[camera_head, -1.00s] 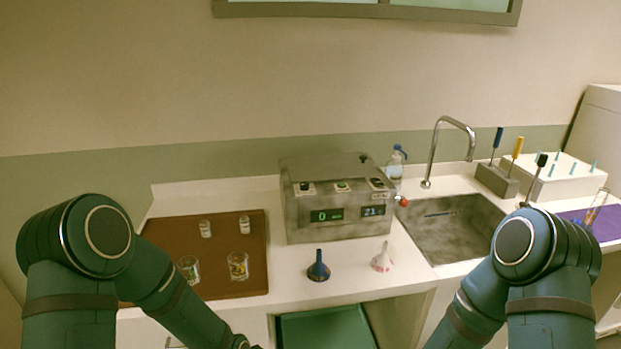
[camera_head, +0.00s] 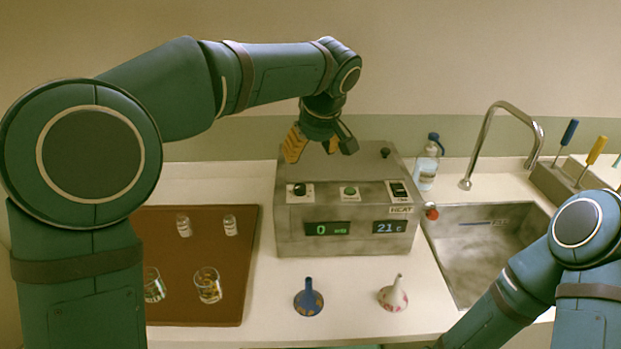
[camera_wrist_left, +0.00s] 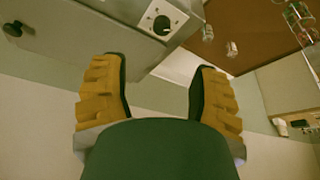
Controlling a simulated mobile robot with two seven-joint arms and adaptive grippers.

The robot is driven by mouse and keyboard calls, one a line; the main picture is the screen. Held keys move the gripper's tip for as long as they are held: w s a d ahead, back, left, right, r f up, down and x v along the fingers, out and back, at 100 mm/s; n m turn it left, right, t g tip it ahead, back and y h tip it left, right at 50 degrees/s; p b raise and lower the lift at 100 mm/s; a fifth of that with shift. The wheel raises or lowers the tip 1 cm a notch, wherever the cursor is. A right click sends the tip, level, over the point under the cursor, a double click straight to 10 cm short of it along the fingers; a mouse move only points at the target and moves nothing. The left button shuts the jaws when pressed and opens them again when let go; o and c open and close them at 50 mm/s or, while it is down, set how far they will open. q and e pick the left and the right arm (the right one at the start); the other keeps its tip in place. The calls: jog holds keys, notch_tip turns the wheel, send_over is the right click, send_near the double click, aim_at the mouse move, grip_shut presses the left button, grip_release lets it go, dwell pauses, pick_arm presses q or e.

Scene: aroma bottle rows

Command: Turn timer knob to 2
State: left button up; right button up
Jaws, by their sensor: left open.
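The timer knob (camera_head: 299,190) is a small dark knob on a white plate at the left of the grey machine's (camera_head: 300,240) sloped front. The green display (camera_head: 327,228) below it reads 0 min. My left gripper (camera_head: 320,152) is open and empty above the machine's top, a little above the knob in the picture and apart from it. In the left wrist view the knob (camera_wrist_left: 162,24) shows at the top, beyond the gap between the yellow-padded fingers (camera_wrist_left: 157,68). Only my right arm shows; its gripper is out of view.
A green button (camera_head: 349,191) and a black HEAT switch (camera_head: 399,190) share the panel. A brown tray (camera_head: 190,255) with small glasses lies left. A bottle (camera_head: 427,165), sink (camera_head: 485,255) and faucet (camera_head: 485,135) are right.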

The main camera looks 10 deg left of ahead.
aim_at(300, 187)
pick_arm(q)
jog(key=b+x, duration=0.1)
jog(key=x, duration=1.2)
jog(key=shift+s+a+f+b, duration=0.1)
jog(key=shift+a+f+b, duration=0.05)
jog(key=shift+f+b, duration=0.25)
jog(key=shift+r, duration=0.1)
grip_shut()
